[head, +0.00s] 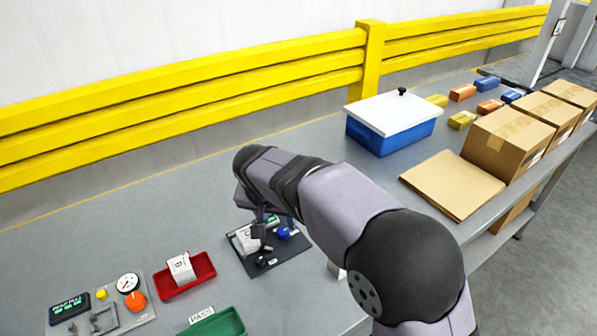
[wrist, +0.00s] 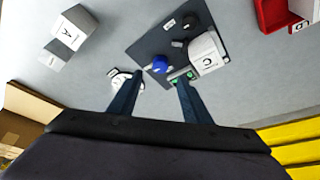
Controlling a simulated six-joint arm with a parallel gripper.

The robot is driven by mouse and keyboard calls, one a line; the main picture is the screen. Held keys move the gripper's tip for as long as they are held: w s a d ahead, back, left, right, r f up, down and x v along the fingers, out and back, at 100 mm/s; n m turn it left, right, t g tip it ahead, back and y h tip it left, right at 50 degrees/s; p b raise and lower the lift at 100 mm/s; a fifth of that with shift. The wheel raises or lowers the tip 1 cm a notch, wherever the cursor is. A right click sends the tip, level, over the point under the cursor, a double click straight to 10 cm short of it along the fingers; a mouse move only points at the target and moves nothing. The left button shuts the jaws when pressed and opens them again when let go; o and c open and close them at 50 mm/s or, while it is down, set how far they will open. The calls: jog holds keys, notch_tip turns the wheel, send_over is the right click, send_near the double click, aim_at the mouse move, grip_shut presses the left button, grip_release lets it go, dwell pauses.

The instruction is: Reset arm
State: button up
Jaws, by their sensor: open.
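My arm reaches across the grey table in the head view, and my gripper (head: 262,230) hangs over a dark plate (head: 262,268). In the wrist view my gripper (wrist: 157,85) has its two fingers spread apart with nothing held between them. Beyond the fingertips, the dark plate (wrist: 160,40) bears a blue ball-shaped part (wrist: 161,64), a white box-like part (wrist: 207,54) and a small piece with green marks (wrist: 181,76). The blue part also shows in the head view (head: 284,233). How far the fingertips are above the plate is hard to tell.
A red tray (head: 203,279) holds a white carton (head: 181,268). A green PASS tray (head: 229,322) and a gauge panel (head: 142,308) are in front. A white-lidded blue bin (head: 377,144), a flat cardboard piece (head: 443,196) and brown boxes (head: 512,148) stand right; a yellow rail (head: 230,80) runs behind.

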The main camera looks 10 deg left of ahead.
jog(key=s+d+g+p, duration=0.1)
jog(key=s+d+p, duration=0.1)
jog(key=d, duration=1.1)
jog(key=s+d+f+g+p, duration=0.1)
jog(key=s+d+f, duration=0.1)
jog(key=s+d, duration=0.7)
jog(key=s+d+f+g+p, duration=0.1)
jog(key=s+d+g, duration=0.1)
jog(key=s+d, duration=0.7)
jog(key=shift+d+f+p, duration=0.25)
jog(key=shift+f+p, duration=0.1)
jog(key=shift+w, duration=0.15)
dwell(1.2)
